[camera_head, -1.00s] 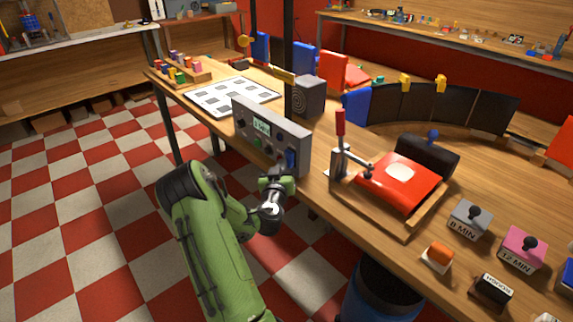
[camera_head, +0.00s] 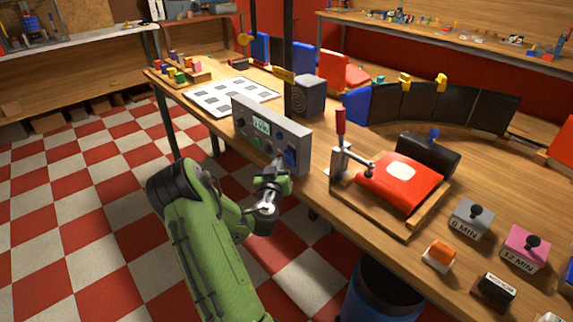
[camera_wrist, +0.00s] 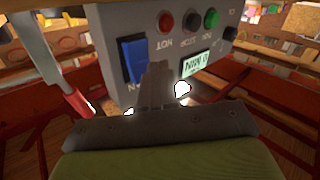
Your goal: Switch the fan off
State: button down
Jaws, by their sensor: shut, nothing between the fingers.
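A grey control box (camera_head: 300,146) stands at the near edge of the wooden table. Its front has a blue rocker switch (camera_head: 290,157), a lit display (camera_head: 261,125) and several buttons. In the wrist view the blue switch (camera_wrist: 134,58) is close and large, with the lit display (camera_wrist: 195,64) to its right. My gripper (camera_head: 280,161) is shut and empty in front of the box, near the switch. In the wrist view my gripper's fingertips (camera_wrist: 158,68) appear just right of the switch; I cannot tell whether they touch the box. I cannot make out the fan itself for certain.
A red toggle clamp (camera_head: 340,125) and a red part (camera_head: 380,190) on a wooden fixture stand right of the box. A dark speaker-like block (camera_head: 309,96) stands behind it. A blue bin (camera_head: 365,300) is under the table's edge. The checkered floor at left is clear.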

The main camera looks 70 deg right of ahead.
jog(key=shift+w+a+r+b, duration=0.3)
jog(key=shift+w+a+r, duration=0.05)
jog(key=shift+a, duration=0.35)
jog(key=shift+w+a+r+b, duration=0.35)
jog(key=shift+a, duration=0.3)
jog(key=shift+w+a+r+b, duration=0.3)
jog(key=shift+w+a+r, duration=0.05)
jog(key=shift+a, duration=0.35)
jog(key=shift+r, duration=0.1)
